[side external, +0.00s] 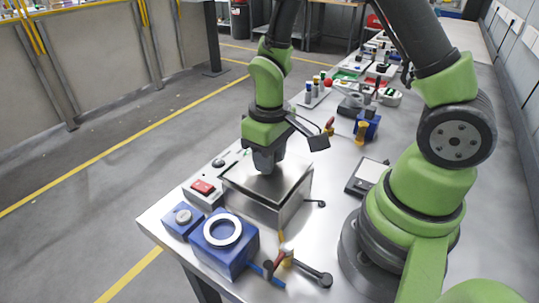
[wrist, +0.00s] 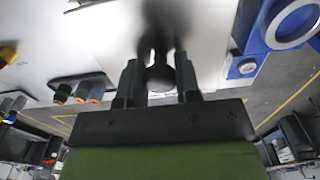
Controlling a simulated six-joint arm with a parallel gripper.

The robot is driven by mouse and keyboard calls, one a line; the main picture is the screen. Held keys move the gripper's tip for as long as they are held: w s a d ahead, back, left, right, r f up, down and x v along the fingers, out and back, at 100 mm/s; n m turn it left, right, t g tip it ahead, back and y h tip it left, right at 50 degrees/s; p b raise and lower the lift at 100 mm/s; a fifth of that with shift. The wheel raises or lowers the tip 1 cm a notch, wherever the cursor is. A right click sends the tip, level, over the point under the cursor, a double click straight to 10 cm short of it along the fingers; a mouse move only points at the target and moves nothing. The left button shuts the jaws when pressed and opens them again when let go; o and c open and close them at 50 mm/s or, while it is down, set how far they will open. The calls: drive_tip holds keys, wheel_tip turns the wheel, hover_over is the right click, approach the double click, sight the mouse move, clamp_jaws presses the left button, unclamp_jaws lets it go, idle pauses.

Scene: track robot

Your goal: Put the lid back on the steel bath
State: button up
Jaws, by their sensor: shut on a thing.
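The steel bath (side external: 292,208) is a shiny box near the table's front left corner in the side view. Its flat steel lid (side external: 290,177) lies over its top, roughly in line with the rim; I cannot tell whether a thin gap is left. My gripper (side external: 267,165) points down at the middle of the lid. In the wrist view my gripper (wrist: 160,88) is shut on the lid's round black knob (wrist: 160,73), between the two fingers. The pale lid surface (wrist: 110,35) fills much of that view behind the knob. The bath's inside is hidden.
A blue unit with a white ring (side external: 222,232) and a smaller blue unit (side external: 183,218) stand in front of the bath. A red-switch box (side external: 203,190) is at its left. A red-handled tool (side external: 284,258) lies near the front. A dark flat device (side external: 367,175) sits right.

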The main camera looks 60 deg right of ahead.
drive_tip(key=shift+f, duration=0.45)
idle(1.1)
drive_tip(key=o, duration=1.5)
drive_tip(key=shift+r, duration=0.1)
drive_tip(key=shift+r, duration=3.45)
clamp_jaws()
